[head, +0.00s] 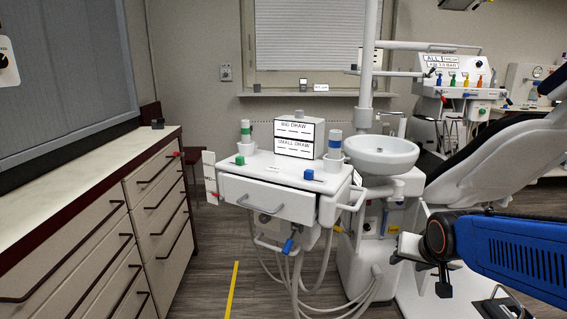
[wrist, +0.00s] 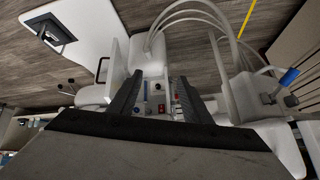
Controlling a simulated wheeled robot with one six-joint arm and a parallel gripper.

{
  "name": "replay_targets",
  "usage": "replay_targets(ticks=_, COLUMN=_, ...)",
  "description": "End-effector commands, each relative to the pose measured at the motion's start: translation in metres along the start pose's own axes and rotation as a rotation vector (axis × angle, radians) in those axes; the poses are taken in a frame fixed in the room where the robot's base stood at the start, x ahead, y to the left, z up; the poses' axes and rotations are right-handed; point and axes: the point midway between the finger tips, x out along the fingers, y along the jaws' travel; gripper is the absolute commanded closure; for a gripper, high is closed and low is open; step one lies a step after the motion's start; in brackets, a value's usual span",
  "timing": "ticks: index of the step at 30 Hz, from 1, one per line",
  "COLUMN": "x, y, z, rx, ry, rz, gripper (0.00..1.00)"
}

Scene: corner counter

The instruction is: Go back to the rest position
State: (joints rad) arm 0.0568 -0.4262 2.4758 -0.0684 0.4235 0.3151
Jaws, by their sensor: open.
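My gripper (head: 422,266) is at the lower right of the head view, at the end of my blue arm, in front of the dental unit's lower body. In the wrist view my gripper (wrist: 153,84) shows two dark fingers spread apart, with nothing between them. Beyond the gap is the panel (wrist: 155,98) of the white unit, with small blue and red parts. My gripper looks apart from the unit, though the exact distance is hard to tell.
A white cart (head: 265,195) with a drawer and blocks stands mid-view, beside a round basin (head: 382,150). Hoses (head: 310,285) hang below. A dental chair (head: 490,170) is at right, behind my arm. Drawer cabinets (head: 100,220) line the left. Floor with a yellow line (head: 233,290) is open between.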

Motion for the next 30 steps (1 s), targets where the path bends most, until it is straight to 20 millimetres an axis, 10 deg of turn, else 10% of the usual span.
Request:
replay_targets(ticks=16, x=-0.112, y=0.018, z=0.132, rx=-0.271, ry=-0.229, rz=-0.018, gripper=0.56)
replay_targets(ticks=30, x=-0.124, y=0.022, z=0.149, rx=-0.308, ry=-0.261, rz=-0.025, gripper=0.56)
